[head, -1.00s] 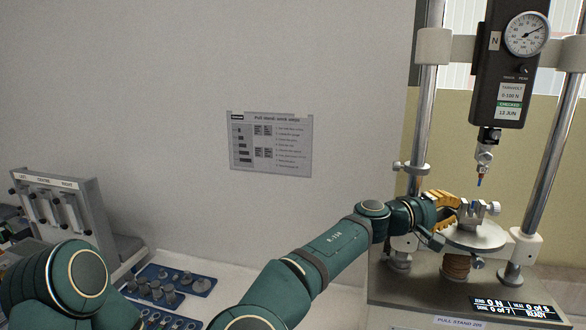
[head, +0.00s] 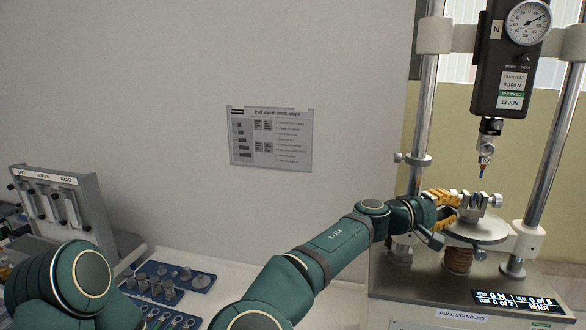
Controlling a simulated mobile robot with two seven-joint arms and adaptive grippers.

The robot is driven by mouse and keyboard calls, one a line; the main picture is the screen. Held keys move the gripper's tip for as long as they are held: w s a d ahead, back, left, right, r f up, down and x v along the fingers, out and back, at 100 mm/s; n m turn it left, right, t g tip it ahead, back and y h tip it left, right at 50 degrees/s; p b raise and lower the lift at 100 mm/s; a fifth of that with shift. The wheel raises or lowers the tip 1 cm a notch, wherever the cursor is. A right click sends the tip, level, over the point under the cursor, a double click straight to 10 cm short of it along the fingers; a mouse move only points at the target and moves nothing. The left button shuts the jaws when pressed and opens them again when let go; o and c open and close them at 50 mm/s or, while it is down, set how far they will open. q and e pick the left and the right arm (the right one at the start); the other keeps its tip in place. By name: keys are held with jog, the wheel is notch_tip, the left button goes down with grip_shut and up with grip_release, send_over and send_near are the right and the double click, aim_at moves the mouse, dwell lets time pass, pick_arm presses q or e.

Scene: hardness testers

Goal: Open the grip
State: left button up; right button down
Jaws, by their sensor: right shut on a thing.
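The grip (head: 474,200) is a small metal vise on the round plate (head: 478,229) of the pull stand, with a knob at its right end (head: 496,201). My right gripper (head: 455,203), with yellow fingers, is at the left end of the grip and shut on its left-hand knob, which the fingers mostly hide. The gap between the grip's jaws is too small to judge. My left gripper is out of view; only a rounded part of that arm shows at lower left.
Steel columns (head: 422,110) flank the plate. The display (head: 517,301) reads 0 N and READY. Blue trays (head: 165,284) of metal parts and a labelled rack (head: 62,210) stand at left.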

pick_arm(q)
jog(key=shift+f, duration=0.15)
pick_arm(e)
jog(key=shift+f, duration=0.15)
pick_arm(q)
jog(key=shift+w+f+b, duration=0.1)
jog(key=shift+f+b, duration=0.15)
jog(key=shift+b, duration=0.1)
pick_arm(e)
jog(key=shift+s+f, duration=0.1)
jog(key=shift+s, duration=0.15)
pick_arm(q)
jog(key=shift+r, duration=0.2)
pick_arm(e)
jog(key=shift+w+a, duration=0.1)
jog(key=shift+a, duration=0.45)
pick_arm(q)
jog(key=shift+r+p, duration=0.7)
jog(key=shift+p, duration=0.2)
pick_arm(e)
jog(key=a, duration=0.2)
jog(key=w+a, duration=0.1)
jog(key=a, duration=0.2)
jog(key=shift+w, duration=0.1)
jog(key=shift+d, duration=0.15)
